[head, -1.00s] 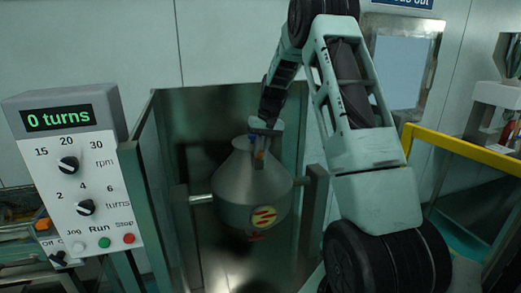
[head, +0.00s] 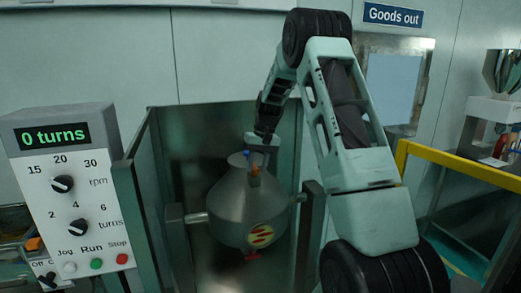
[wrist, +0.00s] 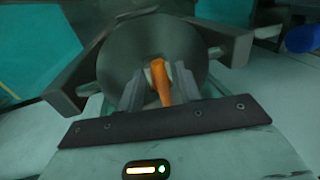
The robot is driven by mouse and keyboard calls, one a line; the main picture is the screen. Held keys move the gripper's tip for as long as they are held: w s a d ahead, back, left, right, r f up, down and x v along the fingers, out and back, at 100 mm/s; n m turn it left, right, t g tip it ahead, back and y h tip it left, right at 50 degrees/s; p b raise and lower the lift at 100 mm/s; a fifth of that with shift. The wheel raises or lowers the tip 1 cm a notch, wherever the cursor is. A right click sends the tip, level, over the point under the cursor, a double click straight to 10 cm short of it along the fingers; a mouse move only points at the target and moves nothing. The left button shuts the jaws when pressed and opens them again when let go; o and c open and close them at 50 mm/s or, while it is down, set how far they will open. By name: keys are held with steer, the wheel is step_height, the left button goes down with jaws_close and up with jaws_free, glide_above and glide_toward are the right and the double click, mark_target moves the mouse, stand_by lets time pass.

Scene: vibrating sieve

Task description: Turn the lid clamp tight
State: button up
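The lid clamp's orange handle (head: 255,181) stands at the top of the grey conical vessel (head: 238,205). My gripper (head: 259,150) is just above the vessel's top in the head view, pointing down. In the wrist view the orange handle (wrist: 160,82) lies between the two grey fingers of my gripper (wrist: 157,88). The fingers are apart, with a gap showing beside the handle, so they look open around it. The vessel's round top (wrist: 125,45) shows behind them. The lid itself is partly hidden by the gripper.
The vessel hangs between two posts (head: 311,235) inside an open-fronted metal enclosure (head: 215,130). A control panel (head: 90,205) reading "0 turns" stands at the left. A yellow rail (head: 460,167) runs along the right.

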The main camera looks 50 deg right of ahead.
step_height(320, 180, up, 17)
steer(key=s+d+b, duration=0.2)
steer(key=shift+d+f+b, duration=0.15)
steer(key=shift+d+b, duration=0.25)
steer(key=w+a+f+n, duration=0.2)
steer(key=a, duration=0.8)
steer(key=w+a+f+n, duration=0.1)
steer(key=a+f, duration=0.1)
steer(key=a, duration=0.7)
steer(key=s+a+f+n+g, duration=0.1)
steer(key=s+a+f+n, duration=0.1)
steer(key=a, duration=0.7)
steer(key=s+a+f+n, duration=0.2)
steer(key=s+a, duration=0.1)
steer(key=a, duration=0.5)
steer(key=s+a+f+n, duration=0.2)
steer(key=s+a, duration=0.3)
steer(key=s, duration=0.3)
steer(key=s+a+f+n, duration=0.2)
steer(key=s+a+f, duration=0.3)
steer(key=s, duration=0.3)
steer(key=s+a+f+n+h+b, duration=0.1)
steer(key=s+a+f+n, duration=0.1)
steer(key=s, duration=0.7)
steer(key=a+f, duration=0.1)
steer(key=a, duration=0.1)
steer(key=shift+a+f+n, duration=0.25)
steer(key=shift+a+n, duration=0.15)
